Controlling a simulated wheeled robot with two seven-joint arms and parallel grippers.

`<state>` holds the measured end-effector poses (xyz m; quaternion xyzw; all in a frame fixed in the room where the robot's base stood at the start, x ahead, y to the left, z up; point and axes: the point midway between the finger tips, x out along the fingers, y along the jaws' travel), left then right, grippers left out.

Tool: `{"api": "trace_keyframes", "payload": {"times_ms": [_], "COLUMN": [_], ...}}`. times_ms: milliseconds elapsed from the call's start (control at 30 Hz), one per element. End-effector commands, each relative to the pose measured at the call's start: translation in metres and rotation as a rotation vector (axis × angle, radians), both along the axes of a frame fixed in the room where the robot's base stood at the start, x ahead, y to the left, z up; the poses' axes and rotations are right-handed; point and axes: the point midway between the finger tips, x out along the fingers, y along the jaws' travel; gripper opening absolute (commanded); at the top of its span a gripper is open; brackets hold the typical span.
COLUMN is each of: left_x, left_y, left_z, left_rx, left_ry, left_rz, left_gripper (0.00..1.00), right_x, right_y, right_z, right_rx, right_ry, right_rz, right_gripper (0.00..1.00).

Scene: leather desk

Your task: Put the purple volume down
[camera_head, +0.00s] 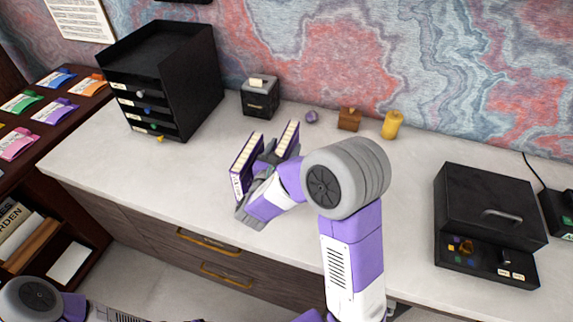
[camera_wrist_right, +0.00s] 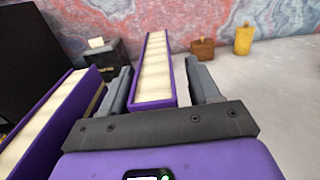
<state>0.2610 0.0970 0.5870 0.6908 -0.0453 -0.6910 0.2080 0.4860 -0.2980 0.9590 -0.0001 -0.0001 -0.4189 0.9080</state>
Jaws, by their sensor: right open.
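Two purple volumes with cream page edges stand upright on the pale desk top. One volume (camera_head: 288,138) is between the fingers of my right gripper (camera_head: 272,152), and it also shows in the wrist view (camera_wrist_right: 155,75). The fingers are open, one on each side of it, with a visible gap at the right finger in that view. The second volume (camera_head: 244,168) stands to the left, outside the fingers; it also shows at the left of the wrist view (camera_wrist_right: 45,125). The lower part of the first volume is hidden by the gripper. My left gripper is out of view.
A black drawer tower (camera_head: 165,80) stands at the back left. A small black box (camera_head: 260,100), purple ball (camera_head: 311,117), brown block (camera_head: 348,121) and yellow bottle (camera_head: 390,125) line the wall. A black machine (camera_head: 488,215) sits right. The desk's front left is clear.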

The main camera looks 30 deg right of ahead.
Motion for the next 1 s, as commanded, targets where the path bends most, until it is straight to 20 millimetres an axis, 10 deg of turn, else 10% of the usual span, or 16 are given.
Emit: {"api": "trace_keyframes", "payload": {"times_ms": [167, 567, 1000], "left_x": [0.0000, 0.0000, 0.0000], "left_y": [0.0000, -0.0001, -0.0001], "left_z": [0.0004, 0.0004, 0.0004], "left_rx": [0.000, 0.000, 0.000], "left_ry": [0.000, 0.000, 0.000], "left_rz": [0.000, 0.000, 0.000], "left_gripper": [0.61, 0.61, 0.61], "right_x": [0.0000, -0.0002, -0.0003], "right_y": [0.0001, 0.0004, 0.0007], "right_z": [0.0004, 0.0002, -0.0001], "right_rx": [0.000, 0.001, 0.001], "right_ry": [0.000, 0.001, 0.001], "right_rz": [0.000, 0.000, 0.000], "right_gripper": [0.60, 0.00, 0.00]}}
